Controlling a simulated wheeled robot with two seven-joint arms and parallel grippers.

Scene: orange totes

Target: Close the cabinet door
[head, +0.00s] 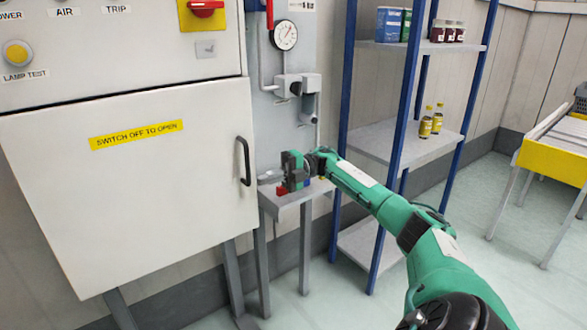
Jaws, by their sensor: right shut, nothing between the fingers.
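The cabinet door (130,190) is a large white panel at the left, with a yellow "SWITCH OFF TO OPEN" label (136,134). Its dark upright handle (244,161) is near its right edge. My left gripper is not in view.
The small grey shelf (303,193) stands right of the door. A blue-posted rack (410,142) with bottles and jars is behind my right arm. A pressure gauge (284,35) hangs on the wall. Open floor lies between.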

